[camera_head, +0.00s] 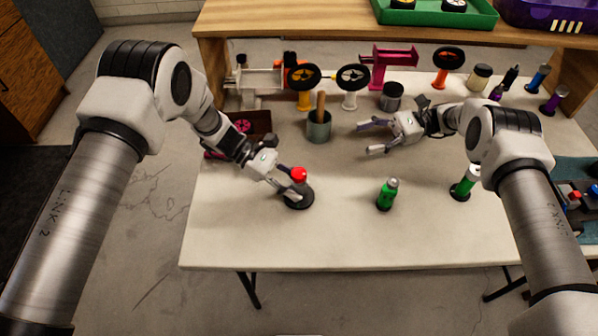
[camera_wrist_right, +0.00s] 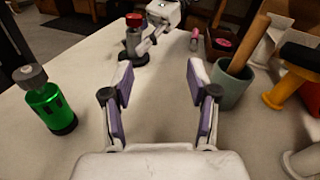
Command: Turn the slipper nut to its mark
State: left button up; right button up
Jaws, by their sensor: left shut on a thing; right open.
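A red knob (camera_head: 299,174) tops a short post on a round black base (camera_head: 299,201) on the table, left of centre. The right wrist view also shows the red knob (camera_wrist_right: 134,19), the grey post (camera_wrist_right: 133,38) and the black base (camera_wrist_right: 133,58), standing upright. I cannot tell which part is the slipper nut, and no mark is readable. My left gripper (camera_head: 298,187) is shut on the post just below the red knob, and its fingers hide part of it. My right gripper (camera_head: 372,138) is open and empty over the table; its fingers also show in the right wrist view (camera_wrist_right: 159,82).
A green bottle (camera_head: 387,194) stands right of the base, and another green bottle (camera_head: 465,183) is further right. A grey cup (camera_head: 319,127) with a wooden handle stands behind. Wheels on stands, jars and a brown bin (camera_head: 254,121) line the back. The front strip is clear.

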aim_at(299, 173)
jog(key=s+a+g, duration=0.1)
jog(key=a, duration=0.1)
jog(key=s+a+g+h, duration=0.1)
jog(key=s+a+g, duration=0.1)
jog(key=a, duration=0.1)
jog(key=s+a+n+g, duration=0.1)
jog(key=a, duration=0.1)
jog(key=shift+s+a+f, duration=0.15)
jog(key=shift+s+f, duration=0.2)
jog(key=shift+f, duration=0.05)
jog(key=x, duration=1.1)
jog(key=shift+s+a, duration=0.15)
jog(key=shift+s, duration=0.05)
grip_shut()
